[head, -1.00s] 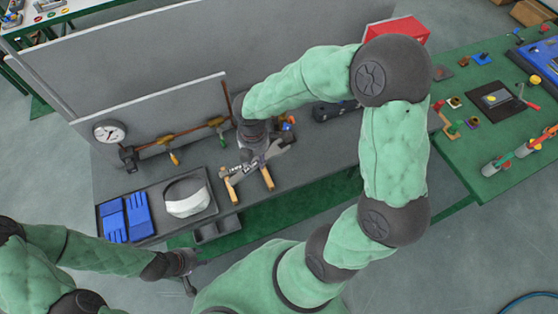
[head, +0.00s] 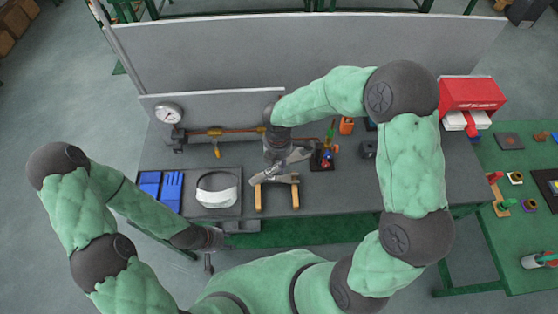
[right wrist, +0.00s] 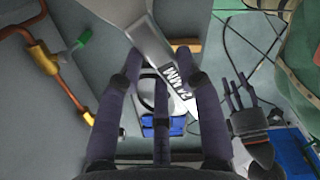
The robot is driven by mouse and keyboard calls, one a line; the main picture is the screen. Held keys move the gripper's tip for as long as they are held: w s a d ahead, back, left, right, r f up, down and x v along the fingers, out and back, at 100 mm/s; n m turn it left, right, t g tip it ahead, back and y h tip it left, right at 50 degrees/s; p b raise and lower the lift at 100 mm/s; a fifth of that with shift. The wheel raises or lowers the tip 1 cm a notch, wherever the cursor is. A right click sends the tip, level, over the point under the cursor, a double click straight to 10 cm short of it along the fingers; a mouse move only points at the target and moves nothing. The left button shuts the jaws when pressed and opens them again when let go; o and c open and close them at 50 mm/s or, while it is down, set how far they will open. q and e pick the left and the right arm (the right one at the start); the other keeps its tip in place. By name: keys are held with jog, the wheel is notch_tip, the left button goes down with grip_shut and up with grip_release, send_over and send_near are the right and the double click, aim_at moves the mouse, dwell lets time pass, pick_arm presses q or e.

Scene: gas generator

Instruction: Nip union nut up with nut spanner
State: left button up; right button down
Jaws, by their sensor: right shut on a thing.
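My right gripper (head: 279,152) is shut on a grey steel spanner, the nut spanner (head: 298,156), above the bench near the pipe's right end. In the right wrist view the spanner (right wrist: 162,55) lies slantwise between the fingertips, with "24MM" lettering on its shank. The copper pipe (head: 200,132) runs along the low panel. In the right wrist view a brass fitting (right wrist: 42,58) sits on the pipe at the left, apart from the spanner. I cannot tell which fitting is the union nut. My left gripper (head: 212,240) is at the bench's front edge; its fingers show spread and empty in the right wrist view (right wrist: 243,98).
A pressure gauge (head: 168,113) stands at the pipe's left. A red box (head: 472,95) is back right.

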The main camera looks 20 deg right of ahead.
aim_at(298, 153)
jog(key=shift+w+d+p, duration=0.25)
jog(key=shift+w+d, duration=0.1)
jog(key=shift+d, duration=0.85)
jog(key=shift+w+d+p, duration=0.25)
jog(key=shift+w+d, duration=0.1)
jog(key=shift+d, duration=0.85)
jog(key=shift+w+d+p, duration=0.25)
jog(key=shift+w+d, duration=0.1)
jog(key=shift+d, duration=0.85)
jog(key=shift+w+d, duration=0.1)
jog(key=shift+d, duration=0.2)
jog(key=shift+w+d+p, duration=0.2)
jog(key=shift+d+p, duration=0.05)
jog(key=shift+d, duration=0.35)
jog(key=shift+w+d+p, duration=0.15)
jog(key=shift+d+p, duration=0.05)
jog(key=shift+d, duration=0.35)
jog(key=shift+d, duration=0.15)
jog(key=shift+w, duration=0.1)
